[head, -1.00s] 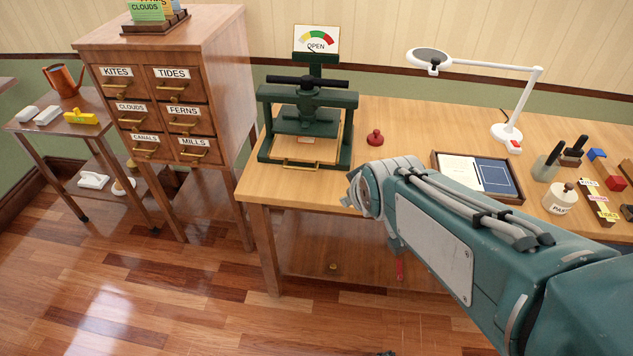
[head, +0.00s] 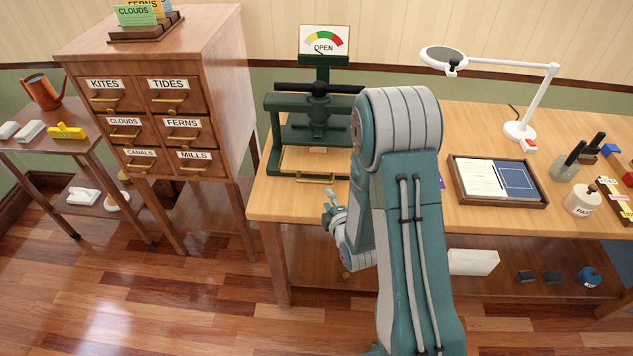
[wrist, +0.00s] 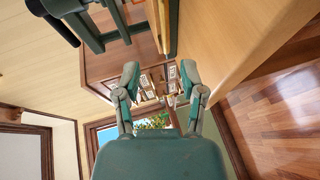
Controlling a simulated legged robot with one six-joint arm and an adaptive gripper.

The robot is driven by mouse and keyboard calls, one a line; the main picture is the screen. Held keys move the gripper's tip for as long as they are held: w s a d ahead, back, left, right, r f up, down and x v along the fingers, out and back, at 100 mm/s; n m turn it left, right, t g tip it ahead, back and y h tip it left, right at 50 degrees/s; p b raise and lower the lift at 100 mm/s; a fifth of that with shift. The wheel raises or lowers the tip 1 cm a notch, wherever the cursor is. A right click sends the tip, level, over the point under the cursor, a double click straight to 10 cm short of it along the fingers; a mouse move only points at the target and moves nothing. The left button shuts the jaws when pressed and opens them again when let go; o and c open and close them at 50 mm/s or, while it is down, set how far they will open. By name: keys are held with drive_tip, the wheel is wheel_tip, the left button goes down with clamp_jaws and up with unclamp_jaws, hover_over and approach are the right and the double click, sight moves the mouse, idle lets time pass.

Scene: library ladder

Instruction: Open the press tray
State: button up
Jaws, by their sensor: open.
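The dark green press (head: 318,118) stands at the left end of the workbench, with a dial reading OPEN (head: 324,44) above it. Its pale wooden press tray (head: 300,160) sits low within the frame, with a brass handle (head: 316,181) along its front. My arm hides the press's right side. My gripper (head: 328,203) is in front of the bench's front edge, below the handle and apart from it. In the wrist view my gripper (wrist: 160,76) has its two fingers spread with nothing between them. Part of the press (wrist: 98,22) shows at upper left there.
The workbench (head: 268,205) front edge lies close to my gripper. A labelled drawer cabinet (head: 150,125) stands to the left. A document tray (head: 540,203) and a white lamp (head: 520,131) are on the bench to the right. The floor (head: 215,290) at front left is clear.

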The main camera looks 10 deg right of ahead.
sight(316, 182)
drive_tip(key=shift+s+a+f+n, duration=0.1)
drive_tip(key=shift+s+f+n, duration=0.1)
drive_tip(key=shift+f, duration=0.15)
drive_tip(key=shift+s+a+f+n, duration=0.1)
drive_tip(key=shift+f+n, duration=0.1)
drive_tip(key=shift+f, duration=0.1)
drive_tip(key=shift+w+t, duration=0.3)
drive_tip(key=w, duration=0.3)
drive_tip(key=w+f, duration=0.1)
drive_tip(key=w, duration=0.2)
drive_tip(key=w+f, duration=0.1)
drive_tip(key=w, duration=0.3)
drive_tip(key=shift+a, duration=0.35)
clamp_jaws()
